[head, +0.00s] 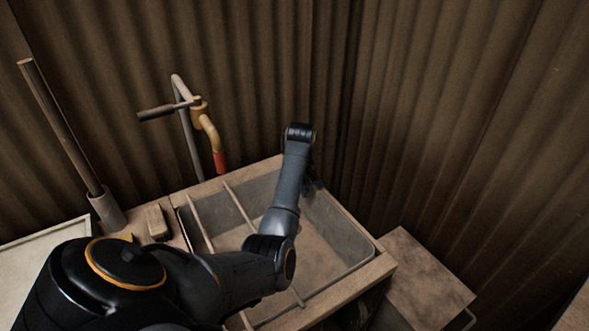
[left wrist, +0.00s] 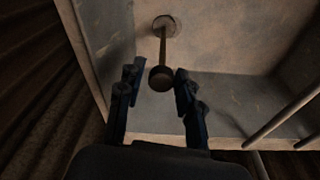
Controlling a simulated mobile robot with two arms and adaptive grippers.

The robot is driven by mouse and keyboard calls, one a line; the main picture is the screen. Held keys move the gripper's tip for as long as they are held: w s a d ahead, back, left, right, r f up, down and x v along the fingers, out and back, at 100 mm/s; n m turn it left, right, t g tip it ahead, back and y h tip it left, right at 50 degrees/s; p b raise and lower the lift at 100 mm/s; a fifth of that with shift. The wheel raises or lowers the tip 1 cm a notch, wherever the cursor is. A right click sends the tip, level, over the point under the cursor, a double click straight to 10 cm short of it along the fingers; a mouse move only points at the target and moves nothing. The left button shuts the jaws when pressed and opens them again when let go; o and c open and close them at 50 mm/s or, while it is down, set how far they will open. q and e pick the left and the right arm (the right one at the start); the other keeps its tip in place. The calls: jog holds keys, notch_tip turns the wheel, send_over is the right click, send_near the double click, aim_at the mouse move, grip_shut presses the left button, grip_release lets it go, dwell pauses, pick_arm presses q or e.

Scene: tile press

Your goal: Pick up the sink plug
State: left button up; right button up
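In the left wrist view the sink plug (left wrist: 163,50) stands in the sink basin, with a dark round knob, a thin stem and a round base on the basin floor. My left gripper (left wrist: 157,74) is open, with its two fingers on either side of the knob in the picture. Gaps show between the knob and both fingers. In the head view my left arm reaches down into the sink (head: 262,194); the plug cannot be made out there, and the gripper is mostly hidden at the far right end of the basin. My right gripper is in neither view.
Thin bars (head: 240,207) cross the left part of the sink. A tap with a red tip (head: 220,163) stands behind it. A small block (head: 156,222) and an upright pole (head: 62,130) are at the left. Corrugated walls (head: 420,90) close in behind and at right.

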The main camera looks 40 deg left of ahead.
pick_arm(q)
jog(key=shift+a+f, duration=0.15)
jog(key=shift+f, duration=0.45)
jog(key=f, duration=0.2)
jog(key=a+f, duration=0.1)
jog(key=f, duration=0.1)
jog(key=shift+w+f+b, duration=0.1)
jog(key=shift+w+b, duration=0.1)
jog(key=shift+b, duration=0.1)
jog(key=shift+c, duration=0.2)
jog(key=c, duration=0.7)
grip_shut()
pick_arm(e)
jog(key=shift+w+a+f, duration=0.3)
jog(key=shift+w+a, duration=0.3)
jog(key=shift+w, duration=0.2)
